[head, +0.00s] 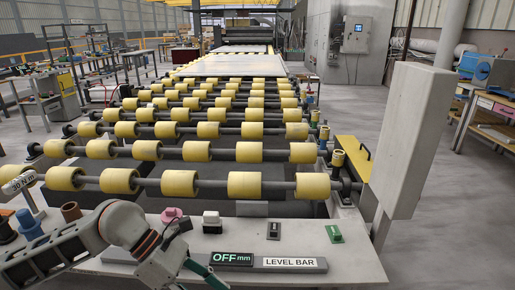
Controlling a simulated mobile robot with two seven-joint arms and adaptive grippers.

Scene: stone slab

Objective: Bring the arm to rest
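My arm (122,224) shows at the lower left, with a pale rounded joint over the left end of the grey worktop (350,262). A dark, ribbed section (48,257) reaches from this joint to the left edge. A grey section (165,268) runs down to the bottom edge. I cannot make out a pair of fingertips on it, so its opening is unclear. I see nothing held. My other gripper is outside the view.
A dark display reading OFF mm (231,259) and a LEVEL BAR plate (290,264) lie on the worktop. A white-topped block (212,222), a dark switch (274,230) and a green switch (334,233) stand behind.

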